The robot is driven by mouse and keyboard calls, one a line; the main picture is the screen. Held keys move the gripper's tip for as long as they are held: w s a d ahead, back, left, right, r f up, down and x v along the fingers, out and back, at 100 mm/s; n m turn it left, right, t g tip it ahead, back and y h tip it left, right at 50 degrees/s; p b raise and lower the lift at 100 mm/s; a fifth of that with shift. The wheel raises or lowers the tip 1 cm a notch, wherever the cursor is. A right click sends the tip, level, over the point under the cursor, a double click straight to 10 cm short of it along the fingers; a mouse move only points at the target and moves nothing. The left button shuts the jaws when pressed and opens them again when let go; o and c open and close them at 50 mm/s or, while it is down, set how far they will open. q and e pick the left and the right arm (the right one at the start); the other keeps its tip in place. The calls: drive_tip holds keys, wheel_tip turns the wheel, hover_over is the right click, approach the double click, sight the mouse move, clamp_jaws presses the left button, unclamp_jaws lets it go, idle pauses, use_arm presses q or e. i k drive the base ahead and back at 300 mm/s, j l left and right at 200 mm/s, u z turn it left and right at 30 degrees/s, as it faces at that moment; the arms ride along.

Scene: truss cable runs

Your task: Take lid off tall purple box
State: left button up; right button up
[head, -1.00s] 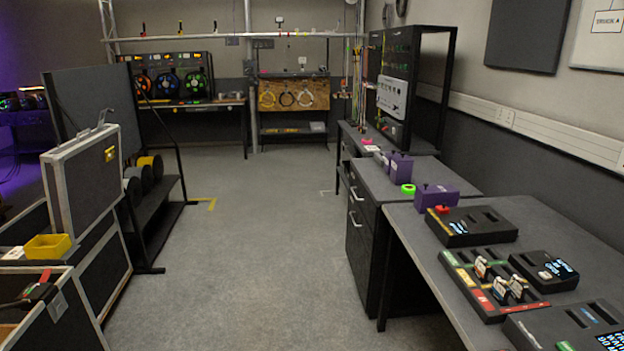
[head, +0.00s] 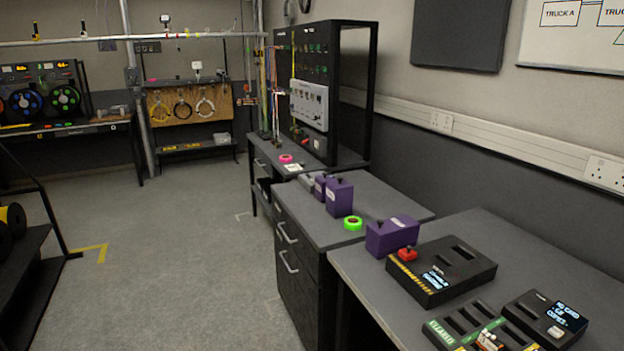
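Three purple boxes stand on the benches at the right of the head view. The tallest-looking one (head: 340,198) is upright on the middle bench, with a small dark knob on its top; its lid appears to be on. A smaller purple box (head: 320,187) stands just behind and left of it. A wider, lower purple box (head: 388,239) sits nearer, at the far left corner of the near bench, with a light label on top. Neither of my grippers is in view.
The drawer unit (head: 296,262) supports the middle bench. Open floor (head: 190,270) lies to the left.

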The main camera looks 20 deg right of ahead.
sight(341, 183)
drive_tip(key=i+j+z, duration=0.15)
drive_tip(key=i+z, duration=0.3)
drive_tip(key=i+j+z, duration=0.25)
drive_tip(key=i+z, duration=0.2)
drive_tip(key=i+j+z, duration=0.35)
drive_tip(key=z, duration=0.15)
drive_tip(key=i+j+z, duration=0.25)
drive_tip(key=j+z, duration=0.2)
drive_tip(key=j, duration=0.15)
drive_tip(key=i+j+z, duration=0.15)
drive_tip(key=j+z, duration=0.3)
drive_tip(key=j, duration=0.2)
